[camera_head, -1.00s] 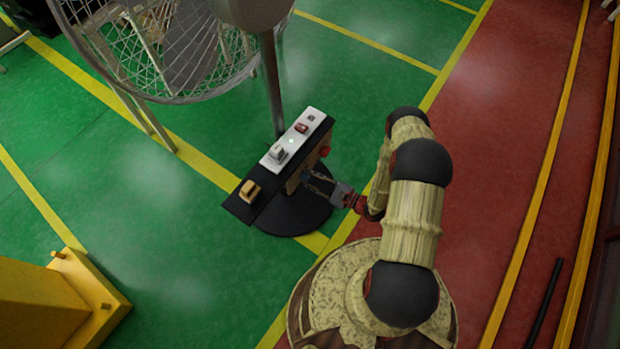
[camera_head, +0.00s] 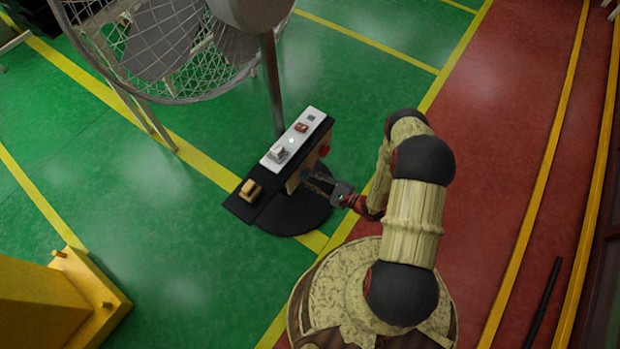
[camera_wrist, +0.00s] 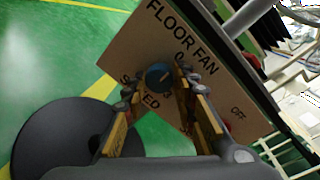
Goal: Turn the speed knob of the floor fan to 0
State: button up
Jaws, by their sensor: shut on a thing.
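The floor fan (camera_head: 268,85) stands at the upper middle of the head view, with its wire cage, pole and dark round base. Its tan panel (camera_wrist: 135,58) fills the middle of the wrist view and reads FLOOR FAN, SPEED and OFF. The blue speed knob (camera_wrist: 160,77) sits on this panel, with a 0 mark just to its upper right. A small mark shows on the knob, but its exact setting is unclear. My gripper (camera_wrist: 162,95) is shut on the knob, one finger on each side. In the head view my gripper (camera_head: 312,182) reaches the panel's side, hiding the knob.
A black ledge (camera_head: 245,208) above the panel bears a yellow block (camera_head: 250,190) and a white strip (camera_head: 305,122) with small items. A red part (camera_head: 325,150) juts from the panel's side. A yellow post (camera_head: 45,305) stands at lower left. Green floor around is open.

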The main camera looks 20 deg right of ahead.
jog(key=o, duration=1.1)
jog(key=shift+o, duration=0.3)
jog(key=v, duration=1.2)
